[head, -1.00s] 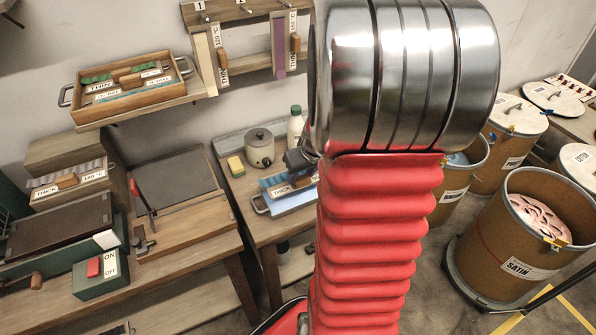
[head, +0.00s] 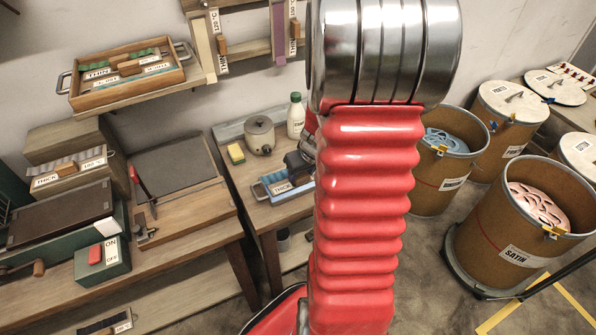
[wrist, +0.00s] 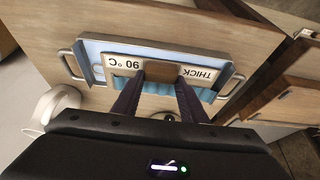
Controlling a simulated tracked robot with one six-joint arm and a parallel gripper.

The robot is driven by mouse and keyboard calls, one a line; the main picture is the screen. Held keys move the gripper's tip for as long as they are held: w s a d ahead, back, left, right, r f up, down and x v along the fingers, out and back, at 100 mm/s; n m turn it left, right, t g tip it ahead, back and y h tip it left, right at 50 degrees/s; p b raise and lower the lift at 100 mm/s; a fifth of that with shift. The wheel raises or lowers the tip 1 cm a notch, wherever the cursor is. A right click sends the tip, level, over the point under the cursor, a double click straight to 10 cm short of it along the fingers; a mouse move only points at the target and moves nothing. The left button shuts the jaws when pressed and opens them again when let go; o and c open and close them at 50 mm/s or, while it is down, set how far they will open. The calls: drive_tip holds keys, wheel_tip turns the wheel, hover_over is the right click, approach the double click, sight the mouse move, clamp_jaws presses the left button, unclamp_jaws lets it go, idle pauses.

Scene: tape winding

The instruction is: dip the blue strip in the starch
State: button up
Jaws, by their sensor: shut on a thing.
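The blue strip (wrist: 152,88) is a wavy light-blue band along a white plate (wrist: 120,63) marked "THICK" and "90 °C". A brown block (wrist: 163,71) sits in the plate's middle. My gripper (wrist: 161,79) is shut on this block in the wrist view. Plate and strip lie over a pale-blue tray (wrist: 92,47) with a metal handle at each end; I cannot tell if they touch its bottom. In the head view the tray (head: 260,190) shows left of my arm, which hides part of it. No starch surface can be made out.
Beside the tray stand a lidded pot (head: 260,136), a white bottle (head: 296,118) and a yellow-green sponge (head: 236,153). A wooden tray (head: 130,97) sits on the shelf. Drums, one marked "SATIN" (head: 475,240), stand at right. A bench with a lever (head: 142,190) stands at left.

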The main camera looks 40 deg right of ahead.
drive_tip(key=shift+s+a+f, duration=0.1)
drive_tip(key=shift+f, duration=0.15)
drive_tip(key=shift+c, duration=0.6)
drive_tip(key=shift+s+a+f, duration=0.1)
drive_tip(key=shift+s+f, duration=0.25)
drive_tip(key=shift+f, duration=0.45)
idle(0.4)
drive_tip(key=shift+w+r, duration=0.15)
drive_tip(key=shift+r, duration=0.1)
idle(1.5)
drive_tip(key=shift+r, duration=2.9)
drive_tip(key=shift+r, duration=0.1)
idle(0.5)
drive_tip(key=shift+r, duration=2.4)
